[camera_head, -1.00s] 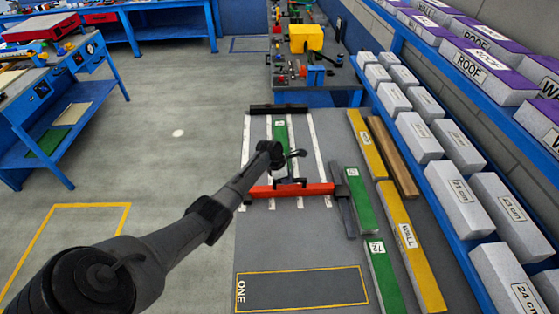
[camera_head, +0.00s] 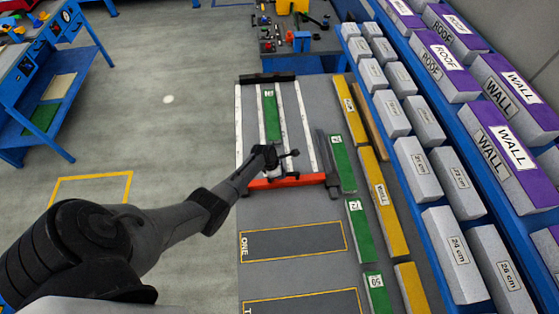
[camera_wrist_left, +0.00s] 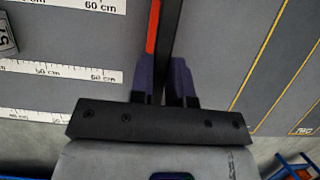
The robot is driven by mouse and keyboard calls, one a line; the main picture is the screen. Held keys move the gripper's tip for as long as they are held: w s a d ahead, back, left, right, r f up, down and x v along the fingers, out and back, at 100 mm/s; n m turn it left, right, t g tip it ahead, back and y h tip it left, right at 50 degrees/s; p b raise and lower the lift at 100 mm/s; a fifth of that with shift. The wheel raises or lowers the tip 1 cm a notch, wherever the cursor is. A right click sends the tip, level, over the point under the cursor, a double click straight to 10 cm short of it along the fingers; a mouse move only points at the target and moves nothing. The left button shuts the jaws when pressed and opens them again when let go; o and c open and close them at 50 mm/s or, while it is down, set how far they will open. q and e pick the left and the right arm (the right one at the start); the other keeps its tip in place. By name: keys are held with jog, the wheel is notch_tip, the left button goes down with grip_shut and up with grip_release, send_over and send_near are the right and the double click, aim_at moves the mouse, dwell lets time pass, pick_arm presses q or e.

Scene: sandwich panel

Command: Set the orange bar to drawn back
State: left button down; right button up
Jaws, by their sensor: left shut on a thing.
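The orange bar (camera_head: 302,180) lies across the near ends of the white measuring strips (camera_head: 306,125) in the head view. My left gripper (camera_head: 272,170) is at the bar, left of its middle. In the left wrist view the two fingers of my left gripper (camera_wrist_left: 165,78) are shut around a dark upright part of the bar, whose orange face (camera_wrist_left: 153,28) shows beside it. The fingers and wrist hide part of the bar in the head view. My right gripper is in neither view.
A green board (camera_head: 271,115) lies between the strips, apart from the bar, toward a black stop (camera_head: 267,78). Green boards (camera_head: 361,230) and yellow boards (camera_head: 383,200) lie to the right. An outlined mat area (camera_head: 295,241) in front of the bar is empty.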

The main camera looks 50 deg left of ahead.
pick_arm(q)
jog(key=shift+s+d+r+p, duration=0.1)
jog(key=shift+s+d+p, duration=0.15)
jog(key=shift+d+p, duration=0.2)
jog(key=shift+s+d+p, duration=0.2)
jog(key=shift+d+p, duration=0.15)
jog(key=shift+d, duration=0.25)
jog(key=c, duration=1.1)
grip_release()
jog(key=shift+s+d, duration=0.1)
jog(key=shift+p+v, duration=1.65)
jog(key=shift+v, duration=5.2)
